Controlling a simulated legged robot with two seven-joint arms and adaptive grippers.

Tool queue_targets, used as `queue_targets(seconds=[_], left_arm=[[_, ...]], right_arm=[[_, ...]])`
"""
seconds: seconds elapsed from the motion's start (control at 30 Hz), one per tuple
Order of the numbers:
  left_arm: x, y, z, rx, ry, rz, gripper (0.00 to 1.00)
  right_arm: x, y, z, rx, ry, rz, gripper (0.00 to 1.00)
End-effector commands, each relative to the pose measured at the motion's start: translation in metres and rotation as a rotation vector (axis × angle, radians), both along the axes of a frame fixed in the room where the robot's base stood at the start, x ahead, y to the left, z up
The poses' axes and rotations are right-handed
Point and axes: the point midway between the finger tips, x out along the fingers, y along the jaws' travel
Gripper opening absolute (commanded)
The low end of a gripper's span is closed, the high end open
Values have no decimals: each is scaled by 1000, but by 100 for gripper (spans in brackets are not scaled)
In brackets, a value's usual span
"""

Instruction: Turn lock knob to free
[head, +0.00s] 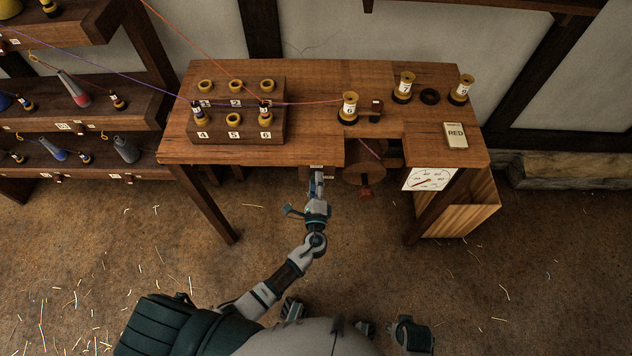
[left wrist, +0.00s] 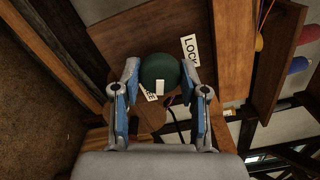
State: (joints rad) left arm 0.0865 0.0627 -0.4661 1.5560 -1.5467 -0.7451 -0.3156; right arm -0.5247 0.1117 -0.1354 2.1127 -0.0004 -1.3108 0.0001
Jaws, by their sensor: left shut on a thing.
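The lock knob (left wrist: 158,70) is a round dark green knob on a wooden panel, with a white mark (left wrist: 159,87) near its lower edge in the left wrist view. A LOCK label (left wrist: 190,48) sits to its upper right. A second label (left wrist: 150,97), partly hidden, lies below it. My left gripper (left wrist: 158,82) is shut on the knob, one blue-padded finger on each side. In the head view my left gripper (head: 317,172) is at the front edge of the workbench (head: 260,155), where the knob is hidden. I cannot make out my right gripper.
On the bench are a numbered spool block (head: 281,118), several yellow-topped bobbins and a RED card (head: 455,135). A drum (head: 365,172) and a dial (head: 428,179) are right of my gripper. Coloured threads cross the bench top. Open floor lies in front.

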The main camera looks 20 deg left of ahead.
Motion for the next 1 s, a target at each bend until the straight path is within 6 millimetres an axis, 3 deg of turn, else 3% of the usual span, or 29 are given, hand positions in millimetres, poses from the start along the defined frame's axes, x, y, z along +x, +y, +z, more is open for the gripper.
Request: queue_targets(seconds=[0.07, 0.1, 0.17, 0.57, 1.0], left_arm=[[-3, -2, -7, -1, 14, -5, 8], [-3, -2, -7, -1, 14, -5, 50], [-3, -2, -7, -1, 14, -4, 65], [-7, -2, -2, -1, 5, -1, 67], [-91, -28, -5, -2, 10, -4, 67]], right_arm=[[0, 0, -1, 0, 0, 0, 47], [0, 0, -1, 0, 0, 0, 47], [0, 0, -1, 0, 1, 0, 47], [-1, 0, 1, 1, -1, 2, 47], [0, 0, 1, 0, 0, 1, 47]])
